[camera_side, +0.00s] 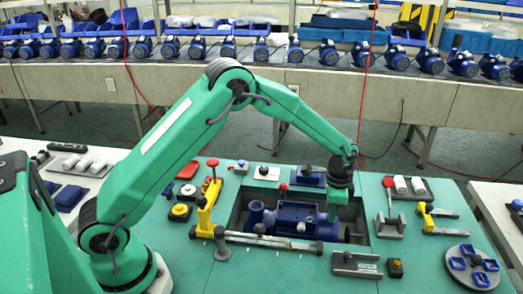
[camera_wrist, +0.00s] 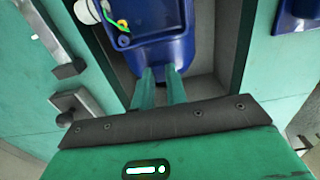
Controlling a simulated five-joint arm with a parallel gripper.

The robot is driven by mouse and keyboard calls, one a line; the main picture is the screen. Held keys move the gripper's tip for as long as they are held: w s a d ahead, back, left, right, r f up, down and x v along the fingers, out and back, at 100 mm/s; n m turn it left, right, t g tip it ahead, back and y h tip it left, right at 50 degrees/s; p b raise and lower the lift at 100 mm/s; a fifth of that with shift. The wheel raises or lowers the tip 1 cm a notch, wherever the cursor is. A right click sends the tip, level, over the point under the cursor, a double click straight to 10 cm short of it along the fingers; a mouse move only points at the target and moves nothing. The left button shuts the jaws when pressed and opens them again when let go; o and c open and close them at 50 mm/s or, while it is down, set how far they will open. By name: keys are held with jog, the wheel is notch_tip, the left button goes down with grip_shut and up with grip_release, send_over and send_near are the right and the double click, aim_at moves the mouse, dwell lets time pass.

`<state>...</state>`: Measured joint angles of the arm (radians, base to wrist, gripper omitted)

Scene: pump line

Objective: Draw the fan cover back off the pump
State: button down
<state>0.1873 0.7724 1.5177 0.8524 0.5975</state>
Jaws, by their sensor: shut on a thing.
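The blue pump (camera_side: 290,214) lies in a dark recess of the green bench, its motor end toward the right. In the wrist view its blue housing (camera_wrist: 158,50) fills the top middle. The fan cover (camera_side: 328,230) is the blue rounded end at the right of the pump, partly hidden behind my gripper. My gripper (camera_wrist: 159,74) points down at that end, and its two green fingers are shut on the cover's edge. In the side view my gripper (camera_side: 334,210) is over the right end of the pump. I cannot tell whether a gap separates cover and motor.
A yellow toggle clamp (camera_side: 207,210) and a metal bar (camera_side: 270,241) stand at the recess's left and front. A metal block (camera_side: 357,264) and a round rack (camera_side: 472,266) are front right. A green-yellow wire (camera_wrist: 122,30) shows in the open terminal box. Recess walls lie close around.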

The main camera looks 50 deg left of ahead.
jog(key=shift+w+d, duration=0.7)
jog(key=shift+d, duration=0.05)
dwell(1.2)
jog(key=c, duration=1.3)
grip_release()
jog(key=shift+c, duration=0.2)
jog(key=shift+r, duration=0.1)
jog(key=shift+r, duration=2.9)
notch_tip(320, 180, up, 8)
